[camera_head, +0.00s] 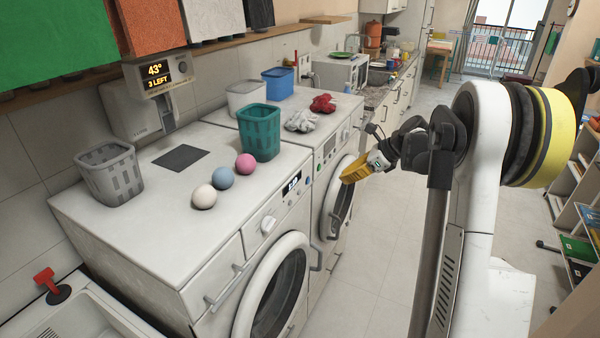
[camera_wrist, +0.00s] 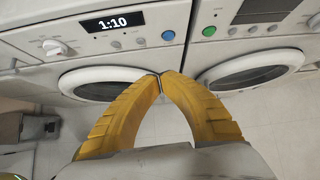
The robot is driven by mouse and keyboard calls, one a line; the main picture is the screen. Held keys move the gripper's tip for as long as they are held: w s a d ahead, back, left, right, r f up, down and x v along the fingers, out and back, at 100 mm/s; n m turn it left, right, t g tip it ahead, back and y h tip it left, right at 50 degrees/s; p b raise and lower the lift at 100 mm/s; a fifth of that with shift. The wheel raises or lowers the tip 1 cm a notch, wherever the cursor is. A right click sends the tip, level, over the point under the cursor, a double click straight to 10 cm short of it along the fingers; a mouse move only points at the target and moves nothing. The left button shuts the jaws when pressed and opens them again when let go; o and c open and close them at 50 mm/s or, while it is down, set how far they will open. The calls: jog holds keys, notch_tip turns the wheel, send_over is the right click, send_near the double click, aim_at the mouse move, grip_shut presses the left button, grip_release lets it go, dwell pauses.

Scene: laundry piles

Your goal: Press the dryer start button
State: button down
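Two white front-loading machines stand side by side; no label shows which is the dryer. The near machine (camera_head: 225,268) has a knob (camera_head: 268,224) and a lit display (camera_head: 292,183), reading 1:10 in the wrist view (camera_wrist: 110,22). A blue button (camera_wrist: 168,36) sits on its panel, right of the display. The far machine (camera_head: 333,178) has a green button (camera_wrist: 209,31) at the left of its panel. My gripper (camera_head: 347,179) has yellow fingers whose tips meet, with nothing between them (camera_wrist: 160,76). In the wrist view the tips appear below the blue button, apart from both panels.
A grey basket (camera_head: 110,175), three balls (camera_head: 223,178) and a teal basket (camera_head: 260,130) stand on the machine tops. Red cloth (camera_head: 322,103) and grey cloth (camera_head: 300,121) lie farther back. Door handles (camera_head: 335,222) stick out at the front. The floor (camera_head: 390,245) beside the machines is clear.

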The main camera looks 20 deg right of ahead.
aim_at(308, 180)
jog(key=shift+w+d+f+m, duration=0.3)
jog(key=shift+w+d+m, duration=0.2)
jog(key=shift+w+d, duration=0.15)
jog(key=b+x, duration=0.1)
jog(key=x, duration=0.3)
jog(key=r+x, duration=0.1)
jog(key=x, duration=0.3)
jog(key=w+a+b+x, duration=0.1)
jog(key=x, duration=0.3)
jog(key=shift+w+a+r+b, duration=0.2)
jog(key=shift+b, duration=0.15)
jog(key=shift+w+a, duration=0.2)
jog(key=shift+w, duration=0.15)
